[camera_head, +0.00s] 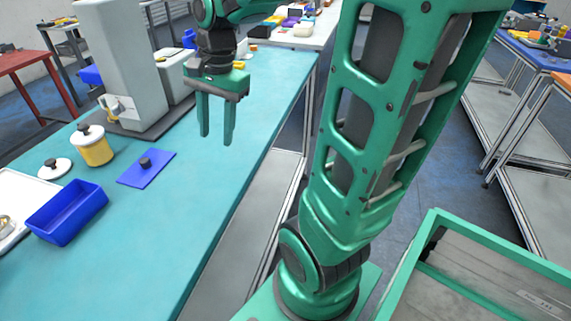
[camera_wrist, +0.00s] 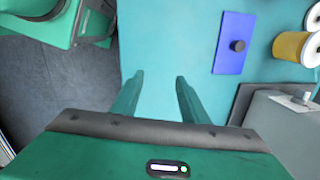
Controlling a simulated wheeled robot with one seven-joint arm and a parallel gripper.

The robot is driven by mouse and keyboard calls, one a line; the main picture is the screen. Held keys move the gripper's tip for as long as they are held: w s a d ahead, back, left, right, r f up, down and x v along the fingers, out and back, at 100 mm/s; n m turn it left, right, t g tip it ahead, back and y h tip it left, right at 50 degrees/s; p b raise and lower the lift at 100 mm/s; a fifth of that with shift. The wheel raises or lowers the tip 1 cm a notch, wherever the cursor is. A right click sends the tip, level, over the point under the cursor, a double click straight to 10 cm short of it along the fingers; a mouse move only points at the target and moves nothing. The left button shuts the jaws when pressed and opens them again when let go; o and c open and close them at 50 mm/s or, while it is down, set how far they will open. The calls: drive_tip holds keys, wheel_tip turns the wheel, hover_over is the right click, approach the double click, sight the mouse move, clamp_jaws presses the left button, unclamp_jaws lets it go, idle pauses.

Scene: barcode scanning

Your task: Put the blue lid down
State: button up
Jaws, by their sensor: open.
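The blue lid (camera_head: 153,166) is a flat blue rectangle with a dark round knob. It lies on the teal table (camera_head: 215,195), in front of the grey machine. It also shows in the wrist view (camera_wrist: 231,57), at the upper right. My gripper (camera_head: 216,140) is open and empty, held above the table to the right of the lid and apart from it. In the wrist view its two fingers (camera_wrist: 158,78) point over bare table, with the lid off to their right. An open blue box (camera_head: 68,226) stands at the left, without a lid on it.
A yellow jar with a white lid (camera_head: 95,149) and a loose white lid (camera_head: 54,168) stand left of the blue lid. A grey machine (camera_head: 131,60) rises behind. The table's middle and front are clear; its right edge is near my arm.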

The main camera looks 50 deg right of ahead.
drive_tip(key=s+d+f+n, duration=0.1)
drive_tip(key=s+n, duration=0.1)
drive_tip(key=s, duration=0.3)
drive_tip(key=s+d+f+n, duration=0.2)
drive_tip(key=s+n, duration=0.1)
drive_tip(key=s, duration=0.3)
drive_tip(key=s+d+f+n+g+h, duration=0.1)
drive_tip(key=s+d+f+n, duration=0.1)
drive_tip(key=s, duration=0.4)
drive_tip(key=shift+s+d+n, duration=0.15)
drive_tip(key=shift+s+n, duration=0.1)
drive_tip(key=shift+n, duration=0.35)
drive_tip(key=shift+c, duration=1.2)
